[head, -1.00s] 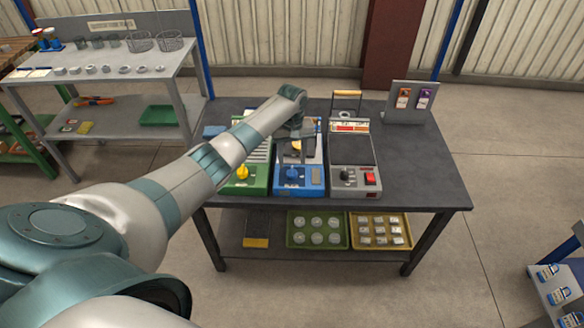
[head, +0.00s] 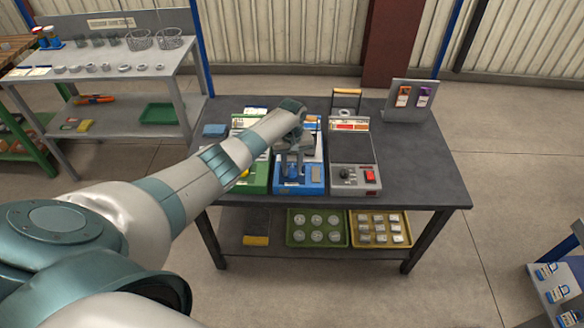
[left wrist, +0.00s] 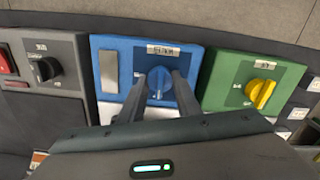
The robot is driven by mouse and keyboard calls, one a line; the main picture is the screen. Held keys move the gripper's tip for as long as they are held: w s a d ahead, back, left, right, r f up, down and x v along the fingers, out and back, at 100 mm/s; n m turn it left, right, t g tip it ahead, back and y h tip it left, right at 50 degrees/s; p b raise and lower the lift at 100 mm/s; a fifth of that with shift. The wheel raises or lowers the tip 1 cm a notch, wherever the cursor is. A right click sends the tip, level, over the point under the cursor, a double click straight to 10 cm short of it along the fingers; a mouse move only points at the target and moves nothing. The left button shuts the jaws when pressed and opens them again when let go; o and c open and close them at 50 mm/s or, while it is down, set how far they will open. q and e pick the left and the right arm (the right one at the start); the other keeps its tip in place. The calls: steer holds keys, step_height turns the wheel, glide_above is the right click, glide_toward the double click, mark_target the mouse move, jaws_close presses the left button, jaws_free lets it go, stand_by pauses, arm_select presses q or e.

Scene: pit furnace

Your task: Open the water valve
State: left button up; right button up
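The blue unit (head: 312,187) stands in the middle of three units on the dark table, and its front panel carries a blue knob (left wrist: 160,82). No valve label is readable, so I cannot tell for sure that this knob is the water valve. My left gripper (head: 293,166) is over the blue panel. In the left wrist view its two fingers (left wrist: 157,85) stand apart, one on each side of the blue knob. I cannot tell whether they touch it. The knob is partly hidden by the fingers in the head view. My right gripper is not in view.
A green unit (left wrist: 234,70) with a yellow knob (left wrist: 260,93) stands close on one side. A grey unit (head: 352,155) with a black knob (left wrist: 46,69) and red switch (head: 369,177) stands on the other.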

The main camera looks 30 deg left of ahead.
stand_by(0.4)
arm_select(q)
steer(key=m, duration=0.4)
steer(key=shift+p, duration=0.35)
steer(key=m, duration=0.4)
steer(key=shift+m, duration=0.4)
steer(key=m, duration=0.4)
steer(key=shift+m, duration=0.3)
steer(key=shift+m+b, duration=0.35)
steer(key=shift+m, duration=1.95)
steer(key=o, duration=1.1)
steer(key=shift+c, duration=0.2)
steer(key=shift+r, duration=0.1)
